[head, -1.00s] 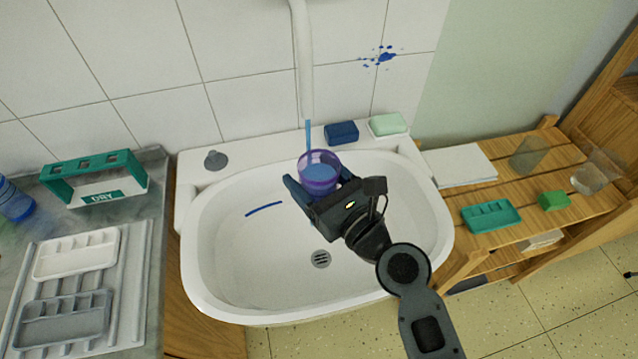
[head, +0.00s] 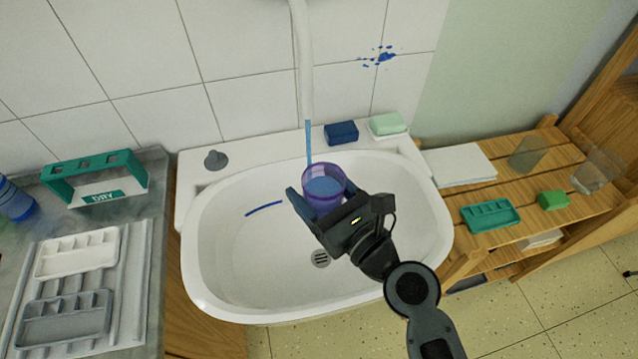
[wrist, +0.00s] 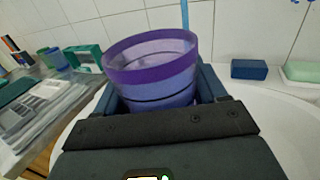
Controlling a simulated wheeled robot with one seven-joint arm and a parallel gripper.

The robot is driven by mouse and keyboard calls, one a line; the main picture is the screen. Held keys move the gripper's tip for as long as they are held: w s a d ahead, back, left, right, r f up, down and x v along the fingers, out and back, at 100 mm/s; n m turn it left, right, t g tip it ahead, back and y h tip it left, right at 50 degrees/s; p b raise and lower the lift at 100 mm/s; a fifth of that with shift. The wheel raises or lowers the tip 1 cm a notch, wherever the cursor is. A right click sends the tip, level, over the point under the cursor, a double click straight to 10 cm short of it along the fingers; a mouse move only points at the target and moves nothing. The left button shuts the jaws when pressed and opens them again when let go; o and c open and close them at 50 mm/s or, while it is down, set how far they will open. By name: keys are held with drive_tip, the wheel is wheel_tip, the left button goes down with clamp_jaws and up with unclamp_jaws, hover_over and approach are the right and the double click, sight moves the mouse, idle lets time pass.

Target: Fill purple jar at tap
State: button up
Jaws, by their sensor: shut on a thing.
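The purple jar (head: 324,201) is see-through and upright, with blue water inside, above the back of the white sink basin (head: 215,270). My gripper (head: 322,204) is shut on the jar, a finger on either side. In the wrist view the jar (wrist: 152,70) fills the middle, between the dark fingers. The white tap (head: 304,70) comes down the wall and runs a thin blue stream (head: 309,142). The stream meets the jar's back left rim in the head view; I cannot tell if it falls inside or just behind.
A blue block (head: 341,132) and a pale green soap (head: 388,123) sit on the sink's back ledge. A grey stopper (head: 215,160) is at the left. A counter with a green DRY rack (head: 95,178) stands left, a wooden shelf (head: 530,217) right.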

sight(325, 211)
drive_tip(key=shift+s+d, duration=0.2)
drive_tip(key=shift+s, duration=0.45)
drive_tip(key=shift+s+d, duration=0.2)
drive_tip(key=shift+s, duration=0.5)
drive_tip(key=shift+s+d, duration=0.2)
drive_tip(key=shift+s, duration=0.45)
